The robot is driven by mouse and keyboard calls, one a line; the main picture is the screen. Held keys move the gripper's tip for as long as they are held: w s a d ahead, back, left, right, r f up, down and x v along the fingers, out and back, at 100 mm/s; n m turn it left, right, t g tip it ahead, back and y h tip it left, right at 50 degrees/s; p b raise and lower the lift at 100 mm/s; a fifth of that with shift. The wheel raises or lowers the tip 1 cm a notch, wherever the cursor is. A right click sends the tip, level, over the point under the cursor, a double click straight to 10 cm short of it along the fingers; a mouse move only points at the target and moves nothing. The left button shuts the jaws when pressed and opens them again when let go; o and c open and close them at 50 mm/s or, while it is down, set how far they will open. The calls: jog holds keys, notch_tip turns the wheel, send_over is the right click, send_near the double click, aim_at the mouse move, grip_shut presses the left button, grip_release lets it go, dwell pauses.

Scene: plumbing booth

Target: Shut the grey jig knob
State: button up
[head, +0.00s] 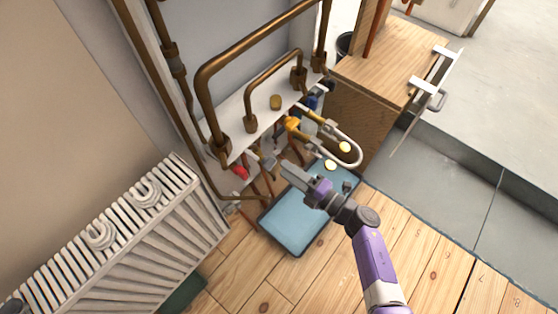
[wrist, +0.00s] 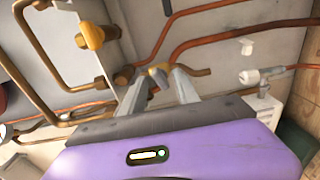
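In the head view a small grey knob (head: 267,162) sits on the pipework under the white shelf, just beyond my fingertips. My gripper (head: 286,170) reaches toward it from the lower right. In the wrist view my gripper (wrist: 160,76) has its two grey fingers apart. A brass fitting (wrist: 158,69) shows between and just beyond the fingertips. The knob itself is not clear there, and I cannot tell whether a finger touches it.
A red handle (head: 240,173) is left of the knob and a yellow fitting (head: 291,123) above right. Copper pipes (wrist: 225,40) run close around the fingers. A blue tray (head: 292,222) lies on the floor below. A white radiator (head: 130,235) stands left.

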aim_at(273, 166)
jog(key=shift+v, duration=1.05)
jog(key=s+a+f+n+g+y+b, duration=0.1)
jog(key=s+a+f+n+b, duration=0.1)
jog(key=a+f+b, duration=0.45)
jog(key=d+r+n+t+h+b, duration=0.1)
jog(key=d+r+n+b, duration=0.1)
jog(key=d+r+b, duration=0.45)
jog(key=b+x, duration=0.4)
jog(key=x, duration=0.4)
jog(key=shift+w+a+r, duration=0.15)
jog(key=shift+w+a, duration=0.2)
jog(key=shift+a, duration=0.05)
